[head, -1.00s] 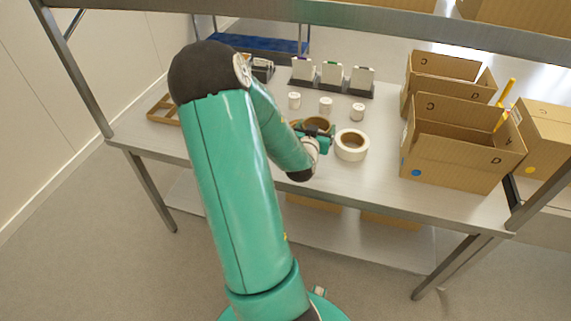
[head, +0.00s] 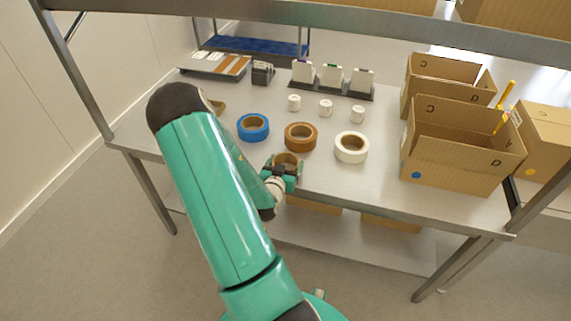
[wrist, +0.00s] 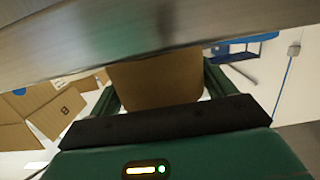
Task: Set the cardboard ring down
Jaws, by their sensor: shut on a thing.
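The cardboard ring (head: 287,160) is a short brown tube at the front edge of the table, in front of the brown tape roll. My gripper (head: 285,170) is shut on it. In the wrist view the ring (wrist: 155,82) is a plain brown wall between the two green fingers of my gripper (wrist: 160,92). A steel surface crosses the top of that view, close to the ring. I cannot tell whether the ring touches the table or hangs just above it.
White mugs (head: 325,108) stand farther back. Open boxes (head: 464,150) stand at right. The steel table (head: 365,185) is bare at front right.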

